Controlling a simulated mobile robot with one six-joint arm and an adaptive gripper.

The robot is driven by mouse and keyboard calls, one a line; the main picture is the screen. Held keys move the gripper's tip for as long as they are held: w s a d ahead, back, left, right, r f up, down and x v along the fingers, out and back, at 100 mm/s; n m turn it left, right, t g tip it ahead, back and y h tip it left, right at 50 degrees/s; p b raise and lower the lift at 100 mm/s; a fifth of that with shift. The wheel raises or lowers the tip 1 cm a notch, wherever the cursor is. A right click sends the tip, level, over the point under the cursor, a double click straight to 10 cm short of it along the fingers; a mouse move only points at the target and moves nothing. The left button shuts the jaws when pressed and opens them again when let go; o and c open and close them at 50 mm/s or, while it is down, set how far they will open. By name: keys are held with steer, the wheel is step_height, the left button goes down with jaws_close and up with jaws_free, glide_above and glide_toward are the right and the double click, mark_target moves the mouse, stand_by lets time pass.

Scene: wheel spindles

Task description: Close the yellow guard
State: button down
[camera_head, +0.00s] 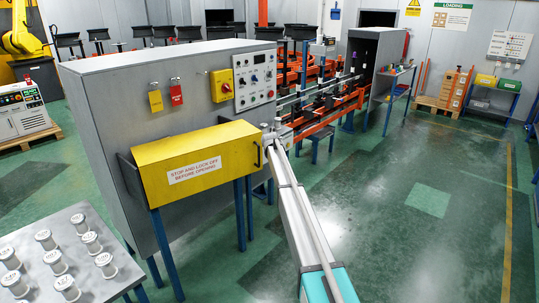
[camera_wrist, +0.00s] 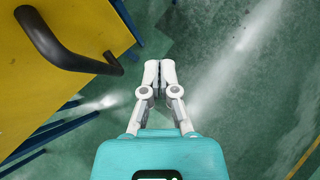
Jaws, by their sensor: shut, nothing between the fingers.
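The yellow guard (camera_head: 195,160) is a long box-shaped cover on the front of the grey machine, with a white warning label (camera_head: 194,172). In the head view its top looks level and its front hangs upright; no opening shows. A dark handle (camera_head: 257,155) is on its right end. In the wrist view the guard (camera_wrist: 30,95) fills the left side, with the curved black handle (camera_wrist: 62,45) near the top. My gripper (camera_wrist: 160,64) is shut and empty, to the right of the handle and apart from it. In the head view my gripper (camera_head: 271,130) is beside the guard's right end.
The grey machine cabinet (camera_head: 130,110) with a control panel (camera_head: 255,80) stands behind the guard. A table (camera_head: 110,285) with several white spindles is at lower left. A conveyor line (camera_head: 335,105) runs behind my gripper. The green floor (camera_head: 430,200) on the right is clear.

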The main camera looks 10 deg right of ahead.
steer(key=s+d+r+p, duration=0.5)
steer(key=s+r+p, duration=0.2)
steer(key=s, duration=0.2)
steer(key=shift+s, duration=0.35)
stand_by(0.3)
stand_by(0.4)
steer(key=s+a+f+m+g, duration=0.1)
steer(key=s+m+g, duration=0.2)
steer(key=s+m, duration=0.8)
steer(key=s+f+m+g, duration=0.2)
steer(key=s+m, duration=1)
steer(key=s, duration=1.5)
steer(key=s+a+f+m+g+y, duration=0.1)
steer(key=s+m+g, duration=0.3)
steer(key=s+m, duration=0.7)
steer(key=shift+s+a+f+m, duration=0.3)
steer(key=shift+s+f, duration=0.45)
steer(key=shift+s, duration=3.2)
